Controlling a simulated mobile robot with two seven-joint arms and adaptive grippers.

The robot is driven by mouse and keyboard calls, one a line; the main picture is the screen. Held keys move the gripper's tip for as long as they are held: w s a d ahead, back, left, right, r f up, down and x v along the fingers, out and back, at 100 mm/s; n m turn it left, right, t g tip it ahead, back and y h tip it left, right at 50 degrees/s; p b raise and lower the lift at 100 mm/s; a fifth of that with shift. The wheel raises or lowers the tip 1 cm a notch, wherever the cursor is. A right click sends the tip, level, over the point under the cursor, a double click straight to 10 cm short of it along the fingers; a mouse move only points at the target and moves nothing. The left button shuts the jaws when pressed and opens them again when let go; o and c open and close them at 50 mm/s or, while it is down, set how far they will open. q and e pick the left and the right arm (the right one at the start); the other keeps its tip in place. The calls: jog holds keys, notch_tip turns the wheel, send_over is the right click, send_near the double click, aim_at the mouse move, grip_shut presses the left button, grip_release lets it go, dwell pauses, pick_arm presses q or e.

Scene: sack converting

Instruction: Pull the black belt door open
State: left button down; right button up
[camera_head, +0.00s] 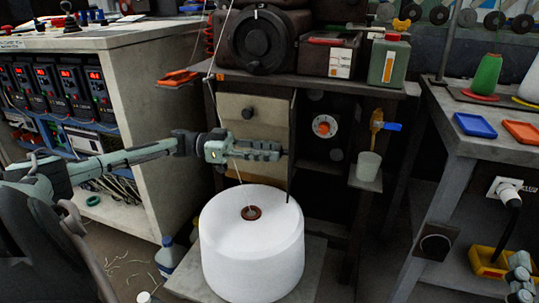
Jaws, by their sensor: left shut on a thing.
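My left gripper (283,153) reaches in from the left, in front of a beige panel with a black knob (247,113). Its fingers are shut at the thin dark upright edge of the black belt door (292,125), at the right side of the beige panel. The door appears nearly edge-on, and the exact grip point is too small to see. Right of it is a dark recess with a red and white dial (324,126). Part of my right gripper (520,280) shows at the lower right corner; its fingers are unclear.
A large white thread cone (252,250) stands below my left gripper, its thread running upward. A cup (368,166) sits on a small ledge right of the recess. A bench with blue and orange trays (474,124) stands at right. A bottle (168,257) is on the floor.

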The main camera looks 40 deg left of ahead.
dwell(0.4)
pick_arm(q)
jog(key=c, duration=1.2)
grip_release()
jog(key=v, duration=1.2)
jog(key=shift+f, duration=0.1)
